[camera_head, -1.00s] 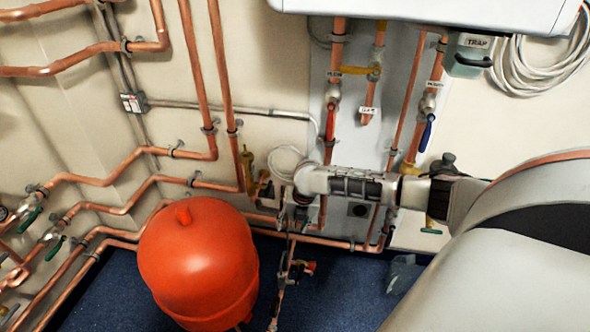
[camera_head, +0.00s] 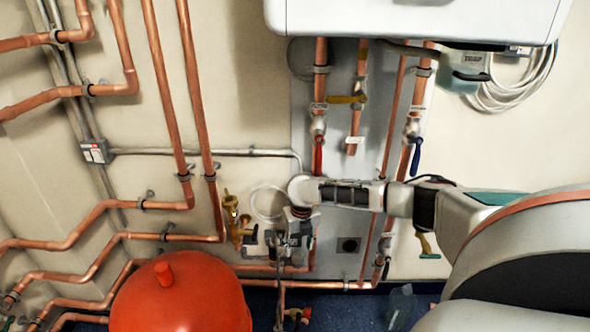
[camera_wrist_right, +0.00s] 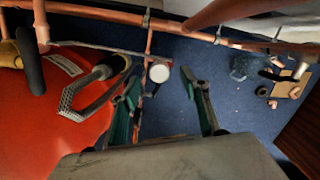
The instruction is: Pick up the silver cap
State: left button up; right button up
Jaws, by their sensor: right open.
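A round, pale silver cap (camera_wrist_right: 159,72) faces the right wrist camera, near a thin copper pipe. It lies between and just beyond the fingertips of my right gripper (camera_wrist_right: 161,90), which is open with nothing between its green-sided fingers. I cannot tell from this view how far away the cap is. In the head view my right gripper (camera_head: 289,238) hangs at the end of the arm from the right, in front of the lower pipes. The cap cannot be made out there. My left gripper is not in view.
A red tank (camera_head: 180,295) stands left of the gripper, and a brass valve (camera_head: 232,215) is close by. Copper pipes (camera_head: 200,90) and a red valve handle (camera_head: 318,155) are near the arm. A white boiler (camera_head: 410,18) hangs above.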

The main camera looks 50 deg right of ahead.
aim_at(298, 254)
notch_tip(298, 254, down, 4)
jog(key=shift+r+b, duration=0.1)
jog(key=shift+b, duration=0.4)
jog(key=shift+w, duration=0.15)
jog(key=c, duration=1.2)
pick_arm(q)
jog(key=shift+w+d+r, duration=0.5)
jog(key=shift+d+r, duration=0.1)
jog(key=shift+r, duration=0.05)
pick_arm(e)
jog(key=shift+r, duration=0.15)
